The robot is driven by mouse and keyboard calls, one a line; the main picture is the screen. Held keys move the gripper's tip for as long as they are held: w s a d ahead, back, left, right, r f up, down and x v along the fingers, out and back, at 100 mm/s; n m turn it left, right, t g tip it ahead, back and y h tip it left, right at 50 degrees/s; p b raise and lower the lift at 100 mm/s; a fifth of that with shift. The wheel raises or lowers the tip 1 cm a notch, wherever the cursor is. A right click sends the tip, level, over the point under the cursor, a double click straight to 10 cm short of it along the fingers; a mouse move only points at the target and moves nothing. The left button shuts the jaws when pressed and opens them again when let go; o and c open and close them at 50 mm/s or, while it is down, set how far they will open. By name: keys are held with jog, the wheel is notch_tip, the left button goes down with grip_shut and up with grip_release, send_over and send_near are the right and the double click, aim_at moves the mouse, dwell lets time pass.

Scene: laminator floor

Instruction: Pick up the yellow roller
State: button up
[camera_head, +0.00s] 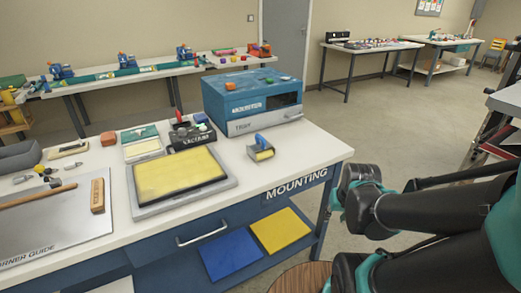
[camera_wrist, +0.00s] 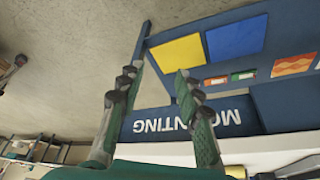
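In the head view my arm is at the right, beside the bench end, and the fingers are not clearly seen. A yellow patch at the wrist view's lower edge is too cut off to identify.
The blue machine (camera_head: 252,100) stands behind the roller. A grey tray with a yellow pad (camera_head: 180,175) lies to its left, with a black caddy (camera_head: 192,134) behind. Blue (camera_head: 231,254) and yellow (camera_head: 279,230) sheets lie on the lower shelf. The floor to the right is open.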

jog(key=shift+o, duration=0.4)
jog(key=n, duration=0.7)
send_near(261, 137)
jog(key=shift+t+y, duration=0.4)
jog(key=x, duration=0.3)
jog(key=s+x, duration=0.1)
jog(key=x, duration=0.1)
jog(key=shift+w+d+f, duration=0.1)
jog(key=shift+d+f, duration=0.1)
jog(key=shift+f, duration=0.3)
jog(key=shift+w+x, duration=0.25)
jog(key=shift+x, duration=2.35)
jog(key=shift+d+r, duration=0.1)
grip_shut()
